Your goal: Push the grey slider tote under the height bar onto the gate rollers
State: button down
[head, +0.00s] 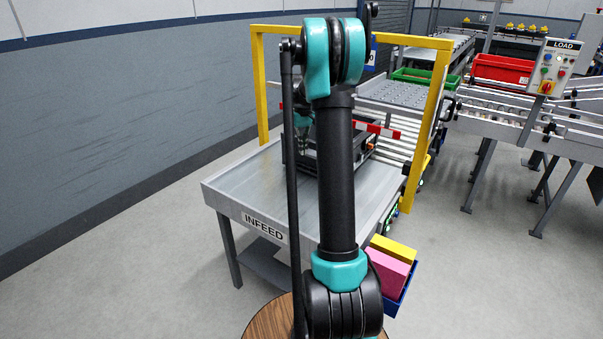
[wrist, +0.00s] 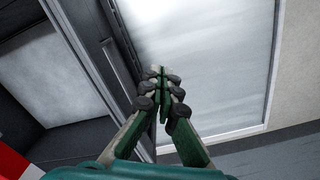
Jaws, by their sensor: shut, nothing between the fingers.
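The slider tote (head: 305,160), dark grey, sits on the far part of the infeed table near the yellow gate; my arm hides much of it. The red-and-white height bar (head: 383,131) spans the gate, partly behind my arm. The gate rollers (head: 396,147) show to the right of the tote. In the wrist view my gripper (wrist: 162,72) is shut and empty, beside the tote's dark rim (wrist: 118,45) and over the bare table top. I cannot tell whether the fingertips touch the tote. A red-and-white piece (wrist: 14,165) shows at lower left there.
The yellow gate frame (head: 438,95) stands at the table's far end. The infeed table (head: 240,185) is bare at its near left. A blue bin with pink and yellow blocks (head: 390,272) is at the near right. A green tote (head: 412,76) and a red tote (head: 503,69) stand beyond.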

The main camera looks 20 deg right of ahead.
notch_tip(320, 180, up, 7)
jog(key=shift+r, duration=0.2)
dwell(0.5)
dwell(0.3)
jog(key=s+a+f+t, duration=0.1)
jog(key=s+a+f, duration=0.4)
jog(key=s, duration=0.7)
jog(key=s+a+f+t, duration=0.1)
jog(key=s+a+f, duration=0.4)
jog(key=s, duration=0.7)
jog(key=s+a+f+m+t, duration=0.1)
jog(key=s+a+f, duration=0.4)
jog(key=s, duration=0.7)
jog(key=shift+s+a+f+t, duration=0.15)
jog(key=shift+s+a+t, duration=0.1)
jog(key=shift+a+t, duration=0.3)
jog(key=shift+d, duration=0.15)
